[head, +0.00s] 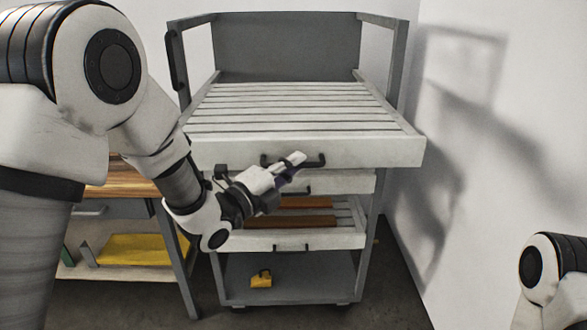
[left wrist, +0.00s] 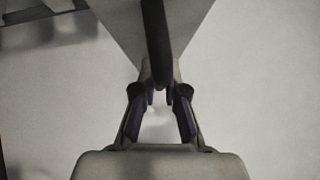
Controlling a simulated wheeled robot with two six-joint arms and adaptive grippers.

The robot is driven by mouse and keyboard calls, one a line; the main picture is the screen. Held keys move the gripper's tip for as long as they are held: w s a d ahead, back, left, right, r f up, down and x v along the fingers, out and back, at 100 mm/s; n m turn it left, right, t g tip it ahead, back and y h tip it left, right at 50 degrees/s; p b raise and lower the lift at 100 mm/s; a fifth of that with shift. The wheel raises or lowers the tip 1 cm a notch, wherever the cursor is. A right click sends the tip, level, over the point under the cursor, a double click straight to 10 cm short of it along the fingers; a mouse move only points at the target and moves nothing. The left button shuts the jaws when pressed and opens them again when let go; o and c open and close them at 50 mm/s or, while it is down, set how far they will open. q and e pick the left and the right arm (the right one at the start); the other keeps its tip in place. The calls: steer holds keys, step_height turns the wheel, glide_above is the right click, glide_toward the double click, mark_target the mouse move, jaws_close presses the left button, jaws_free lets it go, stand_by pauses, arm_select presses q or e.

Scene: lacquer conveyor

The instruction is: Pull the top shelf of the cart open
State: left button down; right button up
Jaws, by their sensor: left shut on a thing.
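The cart (head: 288,45) is grey, with slatted white shelves. Its top shelf (head: 222,153) sticks out toward me past the shelves below. A dark bar handle (head: 318,160) runs across the front of the top shelf. My left gripper (head: 294,166) is at this handle, and its fingers hide part of it. In the left wrist view the left gripper (left wrist: 160,97) has its fingertips closed around the dark handle bar (left wrist: 156,45). My right gripper is not in view; only part of my right arm shows at the lower right.
Below the top shelf are a second shelf (head: 350,182) and a lower shelf (head: 340,238) with brown boards (head: 303,221). A yellow object (head: 261,279) lies on the cart's bottom. A wooden-topped table (head: 125,178) stands left, a white wall (head: 500,150) right.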

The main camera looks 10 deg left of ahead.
arm_select(q)
steer(key=c, duration=1.2)
jaws_free()
steer(key=shift+a, duration=0.1)
steer(key=shift+s, duration=0.1)
steer(key=v, duration=1.1)
steer(key=shift+s+a, duration=0.25)
steer(key=shift+f, duration=0.1)
